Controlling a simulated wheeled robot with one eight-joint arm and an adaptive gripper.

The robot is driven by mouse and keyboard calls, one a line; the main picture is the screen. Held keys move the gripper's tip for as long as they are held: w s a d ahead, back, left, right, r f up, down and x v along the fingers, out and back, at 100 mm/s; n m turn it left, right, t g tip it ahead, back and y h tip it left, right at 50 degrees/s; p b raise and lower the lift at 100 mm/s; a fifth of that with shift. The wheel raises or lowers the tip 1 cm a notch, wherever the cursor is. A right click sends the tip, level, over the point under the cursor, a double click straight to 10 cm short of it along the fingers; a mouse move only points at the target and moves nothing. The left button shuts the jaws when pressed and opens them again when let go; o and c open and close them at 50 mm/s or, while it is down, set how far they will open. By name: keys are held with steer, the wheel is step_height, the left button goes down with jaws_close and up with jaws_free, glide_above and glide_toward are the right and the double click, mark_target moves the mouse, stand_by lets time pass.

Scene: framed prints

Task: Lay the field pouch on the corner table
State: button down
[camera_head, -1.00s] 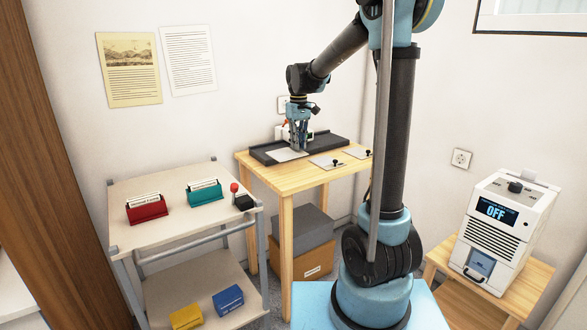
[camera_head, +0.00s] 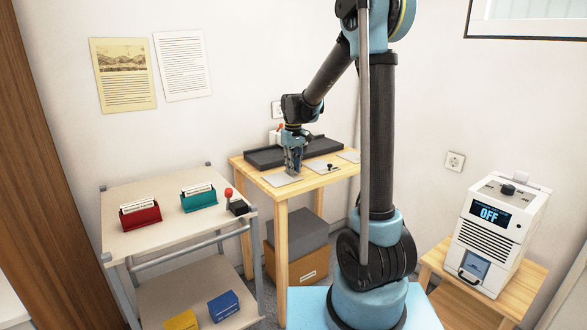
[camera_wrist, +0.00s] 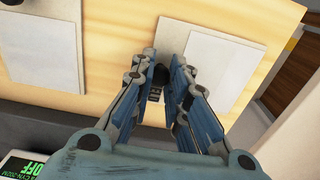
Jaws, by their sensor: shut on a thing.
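The corner table (camera_head: 236,164) is the light wooden table against the back wall. My gripper (camera_head: 292,171) is low over its front left part, fingers pointing down. A flat pale grey pouch (camera_head: 279,179) is at the fingertips, by the front edge, in front of the dark tray. I take it for the field pouch. In the wrist view, the fingers of my gripper (camera_wrist: 160,72) close around a small black piece between pale flat sheets. The fingers hide part of it. I cannot tell whether the pouch touches the tabletop.
A dark shallow tray (camera_head: 265,158) lies along the back of the table. A cart (camera_head: 165,239) with red and teal holders stands at the left. A white device (camera_head: 502,235) reading OFF stands at the right.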

steer(key=c, duration=1.6)
jaws_free()
steer(key=shift+o, duration=0.2)
step_height(320, 180, up, 11)
steer(key=s+d+m, duration=0.2)
steer(key=s+d, duration=0.5)
steer(key=s, duration=0.2)
steer(key=s+d+f+m, duration=0.1)
steer(key=s+d+f, duration=0.2)
steer(key=s+f, duration=0.2)
steer(key=s+d+f+m+t, duration=0.1)
steer(key=s+d+f, duration=0.3)
steer(key=s, duration=0.8)
steer(key=s+d+f+m+t, duration=0.1)
steer(key=s+d+f+m, duration=0.1)
steer(key=s+f, duration=0.4)
steer(key=shift+s+d+m, duration=0.3)
steer(key=shift+s+d, duration=0.4)
steer(key=shift+s, duration=0.6)
